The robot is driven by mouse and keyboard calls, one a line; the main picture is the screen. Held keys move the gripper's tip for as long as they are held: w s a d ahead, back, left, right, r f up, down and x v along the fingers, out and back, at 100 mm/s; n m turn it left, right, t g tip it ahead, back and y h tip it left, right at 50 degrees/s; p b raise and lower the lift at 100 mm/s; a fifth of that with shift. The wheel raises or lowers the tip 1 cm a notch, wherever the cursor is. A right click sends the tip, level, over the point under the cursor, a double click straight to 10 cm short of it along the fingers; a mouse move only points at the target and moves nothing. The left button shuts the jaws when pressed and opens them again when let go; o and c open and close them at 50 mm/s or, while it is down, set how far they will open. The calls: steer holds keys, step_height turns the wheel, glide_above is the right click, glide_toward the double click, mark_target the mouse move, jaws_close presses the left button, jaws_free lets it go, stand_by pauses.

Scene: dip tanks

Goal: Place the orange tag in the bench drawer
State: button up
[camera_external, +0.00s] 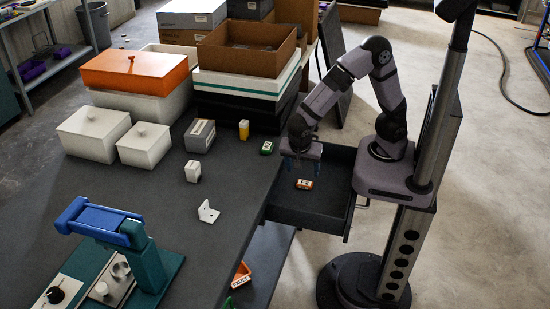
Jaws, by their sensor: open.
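The bench drawer (286,213) is pulled out at the right side of the dark bench. A small orange tag (304,184) with a pale label appears to lie on the drawer floor, near the middle. My gripper (300,165) hangs above the back part of the drawer, pointing down. Its fingers are apart and nothing shows between them. The tag looks clear of the fingers, though the height of the gap is hard to judge.
A green tag (266,147) lies on the bench left of the drawer. A yellow container (244,129), a white block (193,171) and a white bracket (208,211) stand nearby. Boxes (247,50) fill the back.

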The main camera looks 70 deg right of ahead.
steer(key=shift+v, duration=1.35)
steer(key=s+d+f+n+y, duration=0.1)
steer(key=s+d+n+y, duration=0.1)
steer(key=d+n, duration=0.4)
steer(key=s+d+f+n+y, duration=0.2)
steer(key=d+n, duration=0.5)
steer(key=n, duration=0.5)
steer(key=shift+s, duration=0.35)
steer(key=shift+a, duration=0.1)
step_height(320, 180, up, 9)
steer(key=p, duration=0.9)
